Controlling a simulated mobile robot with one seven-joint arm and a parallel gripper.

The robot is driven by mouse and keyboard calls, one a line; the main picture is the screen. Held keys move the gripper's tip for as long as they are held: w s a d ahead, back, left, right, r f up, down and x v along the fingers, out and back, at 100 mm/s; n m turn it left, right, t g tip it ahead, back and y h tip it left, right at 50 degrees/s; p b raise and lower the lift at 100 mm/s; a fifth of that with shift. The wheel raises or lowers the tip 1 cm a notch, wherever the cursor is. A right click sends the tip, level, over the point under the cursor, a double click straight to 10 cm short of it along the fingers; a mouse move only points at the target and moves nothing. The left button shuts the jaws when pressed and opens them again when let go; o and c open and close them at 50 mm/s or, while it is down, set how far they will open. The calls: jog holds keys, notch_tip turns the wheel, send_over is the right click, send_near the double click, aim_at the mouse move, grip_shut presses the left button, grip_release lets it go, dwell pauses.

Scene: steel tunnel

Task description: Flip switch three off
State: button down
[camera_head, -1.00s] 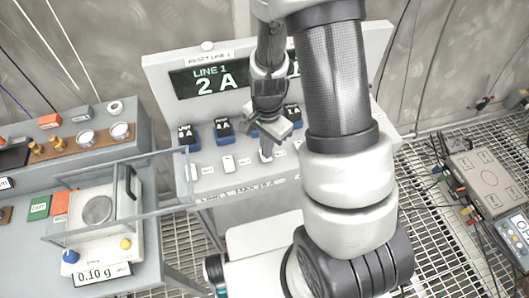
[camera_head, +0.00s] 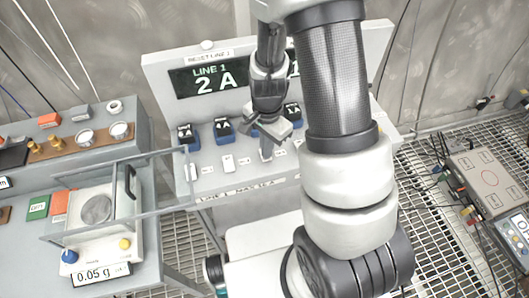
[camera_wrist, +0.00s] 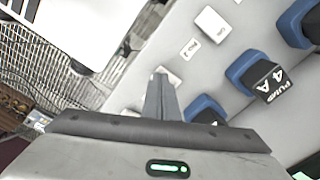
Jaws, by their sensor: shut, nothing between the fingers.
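A grey panel (camera_head: 215,182) carries a row of white rocker switches below a row of blue blocks. In the head view the leftmost switch (camera_head: 193,172) and the second switch (camera_head: 228,163) show clearly. My gripper (camera_head: 267,154) is shut and empty, pointing down at the third place in the row. It covers switch three there, so its position and any contact cannot be told. In the wrist view my shut fingers (camera_wrist: 160,95) are over the panel face, with one white switch (camera_wrist: 212,23) above and to their right.
Blue blocks (camera_head: 222,128) stand just above the switches; one (camera_wrist: 255,75) is close to my fingers in the wrist view. The display (camera_head: 215,79) reads LINE 1, 2 A. A balance with a clear shield (camera_head: 97,210) is at left. A device box (camera_head: 485,180) is at right.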

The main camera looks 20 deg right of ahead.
jog(key=shift+f+b, duration=0.4)
jog(key=shift+f, duration=0.15)
jog(key=shift+r, duration=0.2)
notch_tip(320, 180, up, 7)
jog(key=p, duration=0.5)
jog(key=shift+f+p, duration=0.15)
jog(key=shift+p, duration=0.15)
dwell(0.4)
notch_tip(320, 180, up, 18)
jog(key=s+a+n+t, duration=0.1)
jog(key=s+n+t, duration=0.15)
jog(key=n, duration=0.35)
jog(key=s+d+r+n+t, duration=0.1)
jog(key=s+r+n+t, duration=0.2)
jog(key=s+r+n, duration=0.3)
jog(key=v, duration=0.7)
